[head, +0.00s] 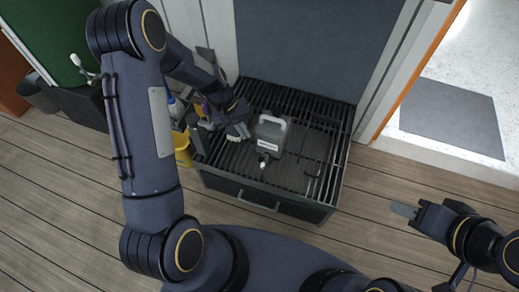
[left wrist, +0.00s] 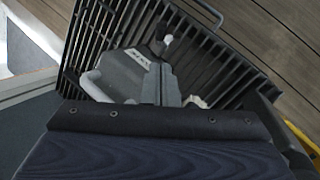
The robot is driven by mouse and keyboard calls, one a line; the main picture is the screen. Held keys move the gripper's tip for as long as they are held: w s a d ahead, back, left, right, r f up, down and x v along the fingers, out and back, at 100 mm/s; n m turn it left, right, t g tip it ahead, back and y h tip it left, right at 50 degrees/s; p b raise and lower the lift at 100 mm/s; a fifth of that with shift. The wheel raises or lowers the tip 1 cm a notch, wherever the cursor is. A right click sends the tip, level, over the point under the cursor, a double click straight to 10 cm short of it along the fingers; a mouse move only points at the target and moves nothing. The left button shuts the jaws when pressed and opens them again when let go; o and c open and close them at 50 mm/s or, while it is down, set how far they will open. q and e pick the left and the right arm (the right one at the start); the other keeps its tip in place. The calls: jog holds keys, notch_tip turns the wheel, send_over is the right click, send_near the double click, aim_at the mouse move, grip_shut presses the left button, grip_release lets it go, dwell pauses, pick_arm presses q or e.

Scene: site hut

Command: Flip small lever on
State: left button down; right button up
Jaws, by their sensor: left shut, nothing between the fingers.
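A grey boxy device (head: 271,135) with a pale carry handle and a lettered label sits on the black slatted top. A small lever with a white knob (head: 262,164) sticks out at its front; the knob also shows in the left wrist view (left wrist: 168,38). My left gripper (head: 245,131) is close to the device's left side, behind the lever and apart from it. In the left wrist view its grey fingers (left wrist: 161,84) are shut and empty, overlapping the device's body. My right gripper (head: 404,210) hangs over the floor at the right; its finger gap is not clear.
The slatted black unit (head: 317,160) has a front handle bar (head: 258,202). A pale bristled thing (head: 233,138) lies beside my left gripper. A yellow bucket (head: 182,150) stands left of the unit. The wooden floor at front right is clear, and a grey mat (head: 452,116) lies beyond the doorway.

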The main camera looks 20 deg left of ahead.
aim_at(263, 159)
pick_arm(q)
jog(key=b+x, duration=0.3)
jog(key=x, duration=0.7)
jog(key=shift+f, duration=0.15)
jog(key=shift+s+d+f+b, duration=0.15)
jog(key=shift+s+f+b, duration=0.3)
jog(key=shift+s, duration=0.3)
jog(key=shift+w, duration=0.1)
jog(key=shift+w+r+p, duration=0.3)
jog(key=shift+w+r, duration=0.05)
jog(key=shift+w, duration=0.35)
